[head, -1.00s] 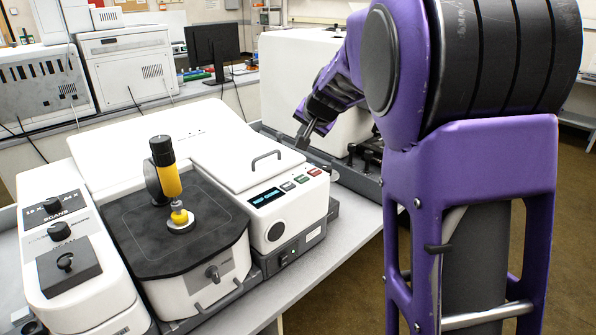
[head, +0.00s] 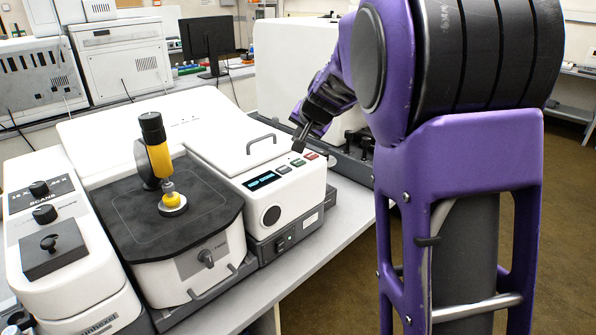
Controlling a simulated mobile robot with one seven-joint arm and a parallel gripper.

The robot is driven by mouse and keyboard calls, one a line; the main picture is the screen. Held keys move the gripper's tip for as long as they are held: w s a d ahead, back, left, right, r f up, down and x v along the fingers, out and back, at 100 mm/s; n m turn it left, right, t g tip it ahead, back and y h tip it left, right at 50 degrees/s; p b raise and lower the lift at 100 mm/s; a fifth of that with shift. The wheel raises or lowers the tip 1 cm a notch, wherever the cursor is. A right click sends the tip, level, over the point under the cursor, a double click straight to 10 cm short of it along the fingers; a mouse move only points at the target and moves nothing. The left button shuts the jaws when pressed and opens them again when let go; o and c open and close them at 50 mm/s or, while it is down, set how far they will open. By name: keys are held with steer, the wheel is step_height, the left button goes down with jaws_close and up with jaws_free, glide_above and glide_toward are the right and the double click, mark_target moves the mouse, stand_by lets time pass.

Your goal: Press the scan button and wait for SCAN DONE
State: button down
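The white microscope control unit (head: 300,197) stands on the table in the middle of the head view. Its sloped panel has a small lit display (head: 262,180) with cyan text too small to read surely. Right of it is a row of buttons: a dark greenish one (head: 283,169), a middle one (head: 297,162) and a red one (head: 311,155). The button labels are not legible. My gripper (head: 298,148) points down close above or behind the middle and red buttons. Its fingers look together, with nothing held. I cannot tell whether it touches a button.
A yellow and black microscope tube (head: 158,150) stands on the dark stage (head: 120,210) to the left. A lid with a grey handle (head: 261,143) lies behind the panel. A knob unit (head: 50,265) is at far left. A large white housing (head: 295,75) stands behind my gripper.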

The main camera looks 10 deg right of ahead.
mark_target(299, 164)
step_height(299, 164, down, 4)
steer(key=shift+r+b, duration=0.2)
steer(key=shift+b, duration=0.95)
stand_by(1.0)
steer(key=shift+f, duration=0.4)
steer(key=shift+f, duration=0.4)
stand_by(0.7)
steer(key=shift+r+p, duration=0.45)
steer(key=shift+r, duration=0.4)
steer(key=shift+r+p, duration=2.1)
steer(key=shift+r, duration=0.4)
